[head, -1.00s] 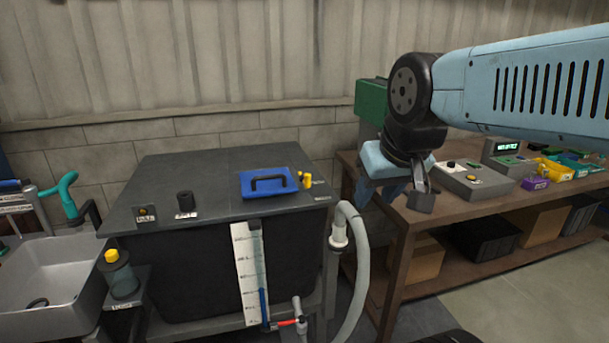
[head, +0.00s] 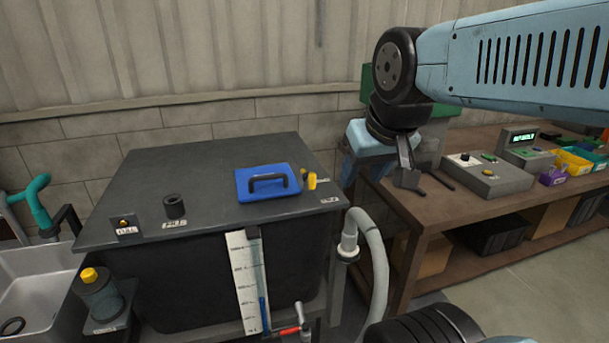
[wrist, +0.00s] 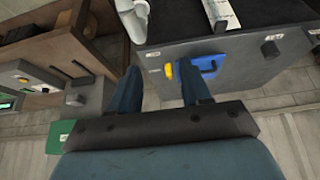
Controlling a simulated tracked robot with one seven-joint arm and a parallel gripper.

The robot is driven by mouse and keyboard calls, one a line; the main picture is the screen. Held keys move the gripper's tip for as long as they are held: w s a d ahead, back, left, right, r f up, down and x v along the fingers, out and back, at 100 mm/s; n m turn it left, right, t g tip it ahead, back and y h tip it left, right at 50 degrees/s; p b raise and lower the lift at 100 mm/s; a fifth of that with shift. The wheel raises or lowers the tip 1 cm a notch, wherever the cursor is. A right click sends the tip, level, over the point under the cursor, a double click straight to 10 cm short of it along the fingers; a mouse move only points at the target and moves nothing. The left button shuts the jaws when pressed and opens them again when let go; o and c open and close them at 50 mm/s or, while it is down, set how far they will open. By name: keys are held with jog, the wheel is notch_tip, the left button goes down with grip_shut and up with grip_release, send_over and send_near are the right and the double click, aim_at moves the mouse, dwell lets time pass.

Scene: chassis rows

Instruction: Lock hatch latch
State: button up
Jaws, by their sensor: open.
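The blue hatch (head: 268,184) with its black handle lies flat on the dark tank's lid (head: 225,165). The latch is a small yellow piece (head: 311,181) at the hatch's right edge. My gripper (head: 350,172) is to the right of the tank lid, apart from the latch, its fingers partly hidden by the wrist. In the wrist view my gripper (wrist: 162,78) is open and empty, with two blue fingers apart. The yellow latch (wrist: 169,71) shows between the fingers and beyond them, with the blue hatch (wrist: 208,66) beside it. Whether the latch is locked I cannot tell.
A black knob (head: 174,206) and a small labelled button (head: 124,223) are on the lid's left part. A grey hose (head: 375,255) rises at the tank's right. A workbench (head: 440,212) with control boxes and coloured bins stands right. A sink (head: 35,285) is left.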

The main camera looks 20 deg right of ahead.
jog(key=m+g, duration=0.4)
jog(key=g, duration=0.2)
send_over(312, 173)
notch_tip(312, 173, down, 3)
notch_tip(312, 173, down, 14)
jog(key=shift+r, duration=0.2)
jog(key=shift+c, duration=0.5)
grip_shut()
